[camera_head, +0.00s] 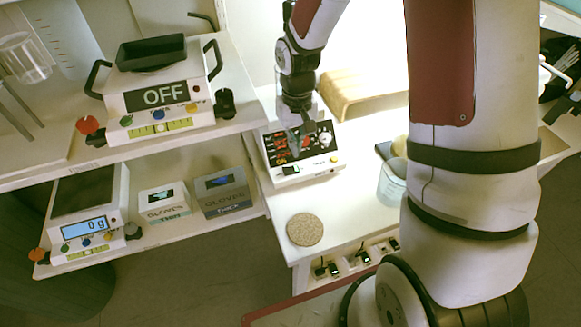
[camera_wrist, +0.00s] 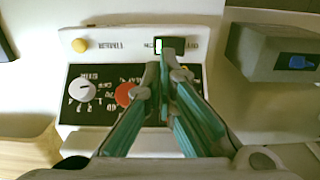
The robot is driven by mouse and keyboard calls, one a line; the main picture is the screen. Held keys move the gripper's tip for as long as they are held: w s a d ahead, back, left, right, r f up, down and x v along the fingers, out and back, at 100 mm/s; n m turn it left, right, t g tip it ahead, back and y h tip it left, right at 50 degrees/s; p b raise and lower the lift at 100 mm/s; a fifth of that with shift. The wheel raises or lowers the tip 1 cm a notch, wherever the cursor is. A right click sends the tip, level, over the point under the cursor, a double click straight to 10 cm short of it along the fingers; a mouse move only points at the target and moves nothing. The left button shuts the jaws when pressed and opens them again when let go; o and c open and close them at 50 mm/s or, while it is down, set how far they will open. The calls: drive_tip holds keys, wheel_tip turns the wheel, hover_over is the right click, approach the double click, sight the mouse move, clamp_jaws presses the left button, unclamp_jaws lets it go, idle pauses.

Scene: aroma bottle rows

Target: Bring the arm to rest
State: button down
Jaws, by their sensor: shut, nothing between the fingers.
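My arm reaches from the right over the white bench, with its hand pointing down. My gripper (camera_head: 303,142) is over a white control box (camera_head: 318,171) with a black panel. In the wrist view my gripper (camera_wrist: 160,72) has its two teal-lined fingers shut together and empty. The fingertips appear just in front of a small black switch (camera_wrist: 176,45) on the same box, which is upside down there. Whether they touch it I cannot tell. The box's white knob (camera_wrist: 82,90) and red button (camera_wrist: 125,94) are left of the fingers.
A scale reading OFF (camera_head: 160,98) stands on the upper left shelf, and a scale reading 0 g (camera_head: 86,226) below it by two glove boxes (camera_head: 227,193). A round cork mat (camera_head: 305,229) lies on the bench. A beaker (camera_head: 391,187) stands right of the control box.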

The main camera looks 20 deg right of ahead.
idle(0.3)
drive_tip(key=s+d+r+t+p, duration=0.1)
drive_tip(key=s+r, duration=0.6)
drive_tip(key=r, duration=0.4)
drive_tip(key=s+r+t+p, duration=0.1)
drive_tip(key=s+r+t, duration=0.1)
drive_tip(key=s+r, duration=0.75)
drive_tip(key=s+r+t, duration=0.1)
drive_tip(key=s+r, duration=0.6)
drive_tip(key=s, duration=0.1)
drive_tip(key=shift+s+a+p, duration=0.35)
drive_tip(key=shift+p, duration=0.1)
drive_tip(key=shift+d+f, duration=0.1)
